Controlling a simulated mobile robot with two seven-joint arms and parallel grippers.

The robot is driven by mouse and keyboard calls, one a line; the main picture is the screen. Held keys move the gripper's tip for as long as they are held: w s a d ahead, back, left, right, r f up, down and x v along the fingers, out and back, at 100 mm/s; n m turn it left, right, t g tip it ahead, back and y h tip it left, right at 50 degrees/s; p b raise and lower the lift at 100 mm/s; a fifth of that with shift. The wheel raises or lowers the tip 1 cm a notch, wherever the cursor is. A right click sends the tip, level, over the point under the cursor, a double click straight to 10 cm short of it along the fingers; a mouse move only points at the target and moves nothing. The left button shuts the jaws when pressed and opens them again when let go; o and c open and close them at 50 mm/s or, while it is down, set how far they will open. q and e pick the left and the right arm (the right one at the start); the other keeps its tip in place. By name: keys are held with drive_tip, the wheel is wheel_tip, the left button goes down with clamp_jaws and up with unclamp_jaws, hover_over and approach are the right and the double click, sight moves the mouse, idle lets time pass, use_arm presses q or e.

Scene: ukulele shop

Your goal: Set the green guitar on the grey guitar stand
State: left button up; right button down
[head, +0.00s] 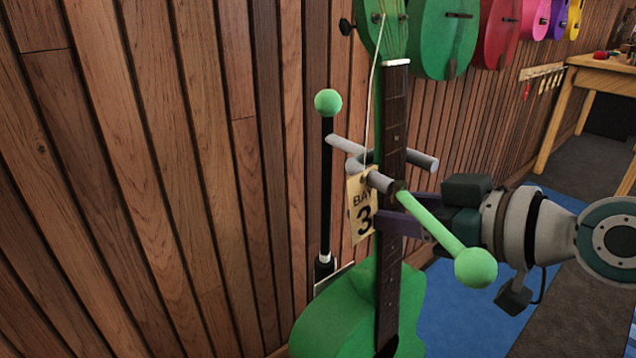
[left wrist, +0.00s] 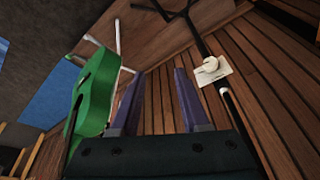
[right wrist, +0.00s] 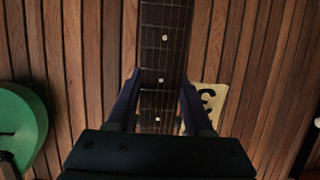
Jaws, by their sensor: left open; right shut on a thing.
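The green guitar (head: 345,318) is upright in the head view, its dark neck (head: 395,120) rising past grey bars. These bars (head: 350,148) appear to be the top of the grey guitar stand; whether the neck rests in them I cannot tell. My right gripper (head: 388,215) is shut on the neck, below the bars. The neck also shows between its fingers in the right wrist view (right wrist: 163,65). A "BAY 3" tag (head: 360,210) hangs by a cord at the neck. My left gripper (left wrist: 158,92) is open and empty, with a green guitar (left wrist: 98,92) to its left.
A black post with a green ball (head: 328,102) stands by the wooden wall (head: 150,180). A green rod with a ball end (head: 475,268) juts forward near my right gripper. Other guitars (head: 442,40) hang behind, with a workbench (head: 600,75) at right. A card (left wrist: 210,70) hangs near my left gripper.

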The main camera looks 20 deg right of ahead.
idle(0.3)
drive_tip(key=c, duration=0.7)
unclamp_jaws()
drive_tip(key=shift+w+a, duration=0.15)
drive_tip(key=shift+w, duration=0.05)
drive_tip(key=shift+o, duration=1)
drive_tip(key=shift+w+a+r, duration=0.1)
drive_tip(key=shift+w+a, duration=0.1)
drive_tip(key=shift+w, duration=0.05)
drive_tip(key=shift+o, duration=1.4)
use_arm(q)
drive_tip(key=shift+w+a, duration=0.2)
drive_tip(key=shift+w, duration=0.15)
use_arm(e)
drive_tip(key=shift+s+d, duration=0.1)
drive_tip(key=shift+d, duration=0.05)
